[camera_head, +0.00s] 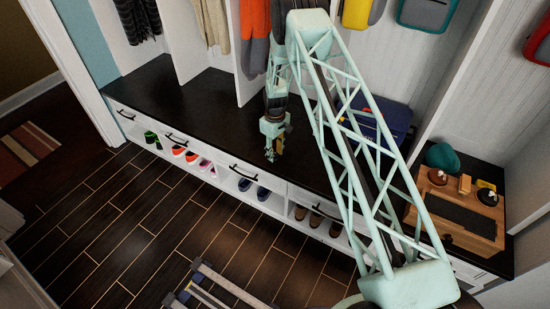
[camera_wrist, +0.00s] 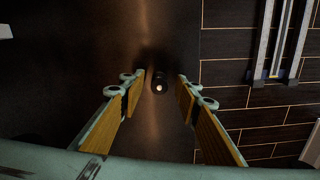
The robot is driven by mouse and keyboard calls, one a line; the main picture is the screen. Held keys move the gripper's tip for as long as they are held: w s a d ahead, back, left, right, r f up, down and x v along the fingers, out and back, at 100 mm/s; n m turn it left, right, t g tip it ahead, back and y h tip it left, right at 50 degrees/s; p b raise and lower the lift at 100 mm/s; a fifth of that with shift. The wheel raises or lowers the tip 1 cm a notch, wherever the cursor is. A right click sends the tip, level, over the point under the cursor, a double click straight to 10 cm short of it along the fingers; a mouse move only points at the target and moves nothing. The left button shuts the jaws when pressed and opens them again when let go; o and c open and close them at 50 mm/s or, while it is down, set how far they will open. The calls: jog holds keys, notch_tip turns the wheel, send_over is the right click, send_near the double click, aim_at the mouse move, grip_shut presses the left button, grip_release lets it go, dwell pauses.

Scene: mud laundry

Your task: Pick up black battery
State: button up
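The black battery (camera_wrist: 159,82) shows in the wrist view as a small dark round top with a pale centre. It seems to stand upright on the dark bench top (camera_wrist: 130,30). My gripper (camera_wrist: 160,89) is open, with its two wood-coloured finger pads on either side of the battery. Gaps show between the battery and both fingertips. In the head view my gripper (camera_head: 272,152) points down over the bench near its front edge. I cannot make out the battery there.
Shoes sit in open cubbies under the bench, such as brown shoes (camera_head: 316,218). A blue case (camera_head: 378,121) stands at the back of the bench. A wooden box (camera_head: 458,212) is at the right. Metal rails (camera_head: 222,285) lie on the floor. The bench left of my gripper is clear.

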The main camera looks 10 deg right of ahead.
jog(key=shift+f, duration=0.75)
jog(key=shift+c, duration=0.5)
jog(key=c, duration=0.9)
